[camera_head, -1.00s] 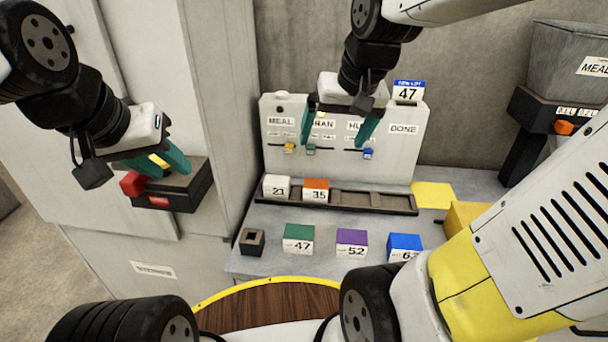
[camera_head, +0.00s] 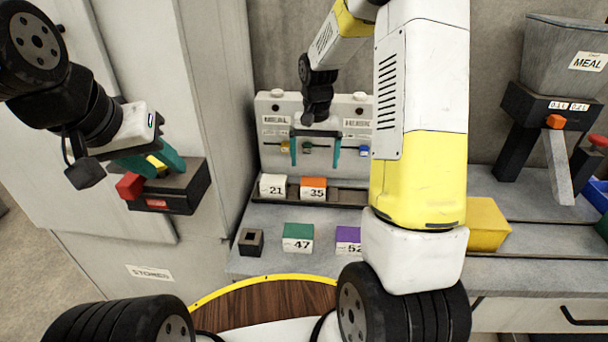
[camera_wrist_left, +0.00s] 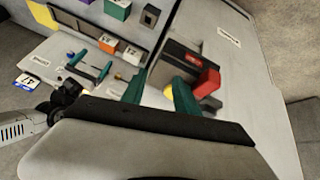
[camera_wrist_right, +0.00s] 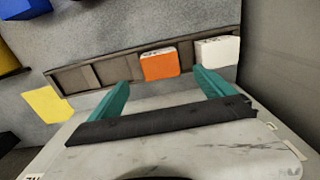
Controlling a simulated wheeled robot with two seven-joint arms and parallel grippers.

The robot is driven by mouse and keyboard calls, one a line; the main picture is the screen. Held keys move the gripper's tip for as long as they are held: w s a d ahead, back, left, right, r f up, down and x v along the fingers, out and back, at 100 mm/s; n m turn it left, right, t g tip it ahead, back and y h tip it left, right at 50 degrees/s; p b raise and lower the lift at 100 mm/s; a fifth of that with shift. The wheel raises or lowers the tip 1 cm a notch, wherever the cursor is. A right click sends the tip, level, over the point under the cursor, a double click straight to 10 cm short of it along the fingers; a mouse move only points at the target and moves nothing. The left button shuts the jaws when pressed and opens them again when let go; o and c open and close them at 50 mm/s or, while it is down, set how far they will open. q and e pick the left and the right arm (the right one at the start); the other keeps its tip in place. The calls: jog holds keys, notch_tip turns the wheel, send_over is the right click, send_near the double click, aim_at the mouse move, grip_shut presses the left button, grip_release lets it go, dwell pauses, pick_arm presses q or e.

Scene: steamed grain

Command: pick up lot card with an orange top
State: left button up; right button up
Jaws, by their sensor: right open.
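The lot card with an orange top (camera_head: 313,188), marked 35, stands in the dark rack, just right of a white-topped card (camera_head: 273,185) marked 21. It also shows in the right wrist view (camera_wrist_right: 160,64), ahead of the fingers. My right gripper (camera_head: 315,160) is open and empty, above and behind the rack in front of the white panel. In the right wrist view the orange card lies between the lines of its two teal fingers, apart from them. My left gripper (camera_head: 155,163) is at the left, by the red-knobbed box; whether it touches anything is unclear.
The dark rack (camera_wrist_right: 120,69) has empty slots beside the orange card. Green (camera_head: 298,238) and purple (camera_head: 348,240) cards and a small dark holder (camera_head: 250,242) stand in front. A yellow block (camera_head: 487,224) is right of my right arm, which hides part of the bench.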

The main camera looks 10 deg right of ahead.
aim_at(314, 182)
jog(key=shift+w+f, duration=0.25)
jog(key=shift+f, duration=0.65)
notch_tip(314, 182, down, 7)
jog(key=shift+f, duration=0.1)
jog(key=c, duration=1.6)
